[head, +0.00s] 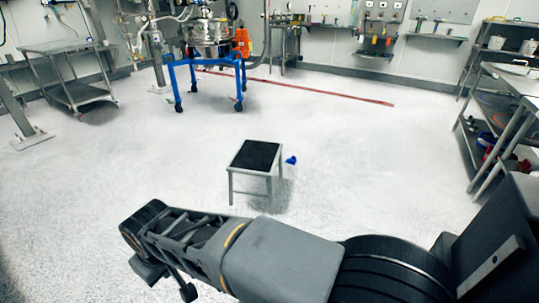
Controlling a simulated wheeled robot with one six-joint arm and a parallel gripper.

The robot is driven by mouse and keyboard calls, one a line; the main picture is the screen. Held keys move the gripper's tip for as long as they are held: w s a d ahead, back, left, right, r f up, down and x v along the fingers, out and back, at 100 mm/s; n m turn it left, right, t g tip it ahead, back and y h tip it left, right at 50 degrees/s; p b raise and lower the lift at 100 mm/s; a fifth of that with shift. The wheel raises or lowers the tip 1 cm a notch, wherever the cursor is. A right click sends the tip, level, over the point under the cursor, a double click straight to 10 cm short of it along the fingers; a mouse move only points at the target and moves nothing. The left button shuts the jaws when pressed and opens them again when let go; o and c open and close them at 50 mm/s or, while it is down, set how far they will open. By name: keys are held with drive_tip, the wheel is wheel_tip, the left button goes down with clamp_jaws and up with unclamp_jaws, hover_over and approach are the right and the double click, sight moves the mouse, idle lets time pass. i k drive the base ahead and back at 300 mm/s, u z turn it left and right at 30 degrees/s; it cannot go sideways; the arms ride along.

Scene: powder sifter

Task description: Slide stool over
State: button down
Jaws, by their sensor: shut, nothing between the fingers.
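The stool (255,157) stands upright on the floor in the middle of the head view. It is a small step stool with a black top and light metal legs. My gripper (142,238) is at the lower left, at the end of my arm, which reaches in from the right. It is shut and empty. In the picture it lies below and left of the stool, apart from it. My arm does not visibly touch the stool.
A small blue object (291,160) lies just right of the stool. A blue-framed sifter stand (208,66) on casters is at the back, near a red floor line (330,93). A metal cart (66,72) stands left and shelving (503,125) right. Wide floor is clear.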

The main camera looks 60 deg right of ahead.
sight(261, 158)
drive_tip(key=u, duration=0.05)
drive_tip(key=k, duration=0.1)
drive_tip(key=z, duration=2.9)
drive_tip(key=i, duration=2.9)
drive_tip(key=u, duration=3.4)
drive_tip(key=i, duration=0.55)
drive_tip(key=z, duration=0.05)
